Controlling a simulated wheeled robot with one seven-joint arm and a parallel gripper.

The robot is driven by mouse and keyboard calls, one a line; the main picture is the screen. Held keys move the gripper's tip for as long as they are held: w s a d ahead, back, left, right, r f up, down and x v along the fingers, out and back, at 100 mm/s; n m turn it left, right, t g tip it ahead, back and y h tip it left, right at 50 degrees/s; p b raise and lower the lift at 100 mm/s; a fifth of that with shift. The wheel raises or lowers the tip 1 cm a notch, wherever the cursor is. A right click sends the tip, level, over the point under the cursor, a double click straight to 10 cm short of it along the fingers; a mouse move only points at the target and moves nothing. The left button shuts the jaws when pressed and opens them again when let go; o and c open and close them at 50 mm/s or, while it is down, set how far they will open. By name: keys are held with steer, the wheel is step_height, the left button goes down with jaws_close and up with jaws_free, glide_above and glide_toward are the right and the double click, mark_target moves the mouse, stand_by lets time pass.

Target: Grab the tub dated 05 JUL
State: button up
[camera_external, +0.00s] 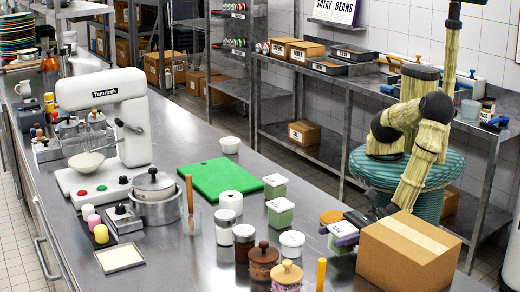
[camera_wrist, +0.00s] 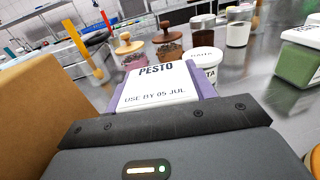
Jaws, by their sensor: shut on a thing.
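A tub with a white lid (camera_wrist: 160,85) reading PESTO, USE BY 05 JUL is straight in front of my gripper (camera_wrist: 158,100) in the wrist view. My gripper is shut on it, with purple edges showing at both sides of the lid. In the external view the held tub (camera_external: 342,229) is at the right front of the steel counter, beside the cardboard box; my gripper (camera_external: 350,234) reaches it from the right. I cannot tell whether the tub touches the counter. Two similar green tubs with white lids, a nearer one (camera_external: 280,212) and a farther one (camera_external: 275,186), stand to the left, their dates unreadable.
A cardboard box (camera_external: 409,252) stands close to my gripper. A white-lidded round pot (camera_external: 292,243), wooden-lidded jars (camera_external: 263,261) and an upright yellow-handled tool (camera_external: 321,274) stand nearby. A green board (camera_external: 222,178) lies farther back. Bare counter shows left of the jars.

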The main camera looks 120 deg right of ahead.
step_height(320, 180, up, 17)
steer(key=shift+f+b, duration=0.2)
steer(key=shift+b, duration=0.1)
